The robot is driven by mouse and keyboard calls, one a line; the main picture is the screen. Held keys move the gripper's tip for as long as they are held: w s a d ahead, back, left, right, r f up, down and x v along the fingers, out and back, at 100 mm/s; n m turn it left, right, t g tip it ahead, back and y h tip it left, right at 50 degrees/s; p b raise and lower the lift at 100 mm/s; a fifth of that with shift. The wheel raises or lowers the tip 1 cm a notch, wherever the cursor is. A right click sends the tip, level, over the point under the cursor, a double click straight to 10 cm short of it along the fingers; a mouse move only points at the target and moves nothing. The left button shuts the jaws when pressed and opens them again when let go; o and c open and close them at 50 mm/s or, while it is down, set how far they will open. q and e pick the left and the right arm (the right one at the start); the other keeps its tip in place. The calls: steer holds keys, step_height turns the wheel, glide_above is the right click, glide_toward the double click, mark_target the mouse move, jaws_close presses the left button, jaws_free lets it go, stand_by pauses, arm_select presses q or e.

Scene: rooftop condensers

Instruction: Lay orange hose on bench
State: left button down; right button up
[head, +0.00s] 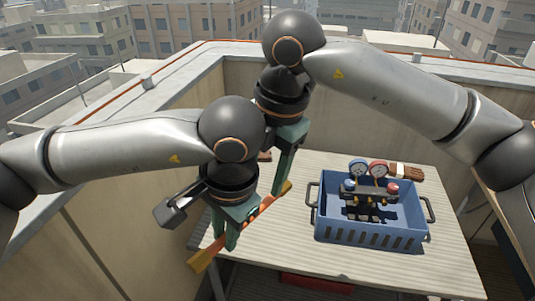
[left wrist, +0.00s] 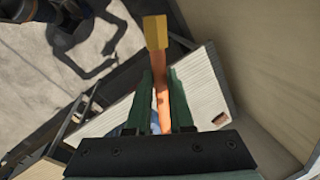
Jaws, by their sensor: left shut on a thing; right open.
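The orange hose (head: 262,211) is a short straight piece with yellowish ends, slanting over the left part of the pale slatted bench (head: 440,262). My left gripper (head: 229,240) is shut on the hose near its lower left end. In the left wrist view the hose (left wrist: 162,85) runs between the green fingers (left wrist: 161,110), its yellowish end pointing away. My right gripper (head: 279,185) is open, its fingers pointing down beside the hose's upper right end. Whether it touches the hose I cannot tell. The hose appears raised above the bench.
A blue crate (head: 347,236) with dark handles stands on the bench to the right, holding a gauge manifold (head: 370,190) with blue and red dials. A brush (head: 408,171) lies behind it. Parapet walls (head: 255,92) enclose the bench. Bare slats show in front of the crate.

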steer(key=f, duration=0.5)
steer(key=w+a+f, duration=0.1)
steer(key=f, duration=0.1)
steer(key=shift+a+f, duration=0.1)
steer(key=shift+f, duration=0.05)
steer(key=c, duration=0.8)
arm_select(q)
steer(key=shift+d, duration=0.1)
arm_select(e)
steer(key=shift+a, duration=0.1)
jaws_close()
arm_select(q)
steer(key=c, duration=1)
jaws_free()
steer(key=o, duration=0.3)
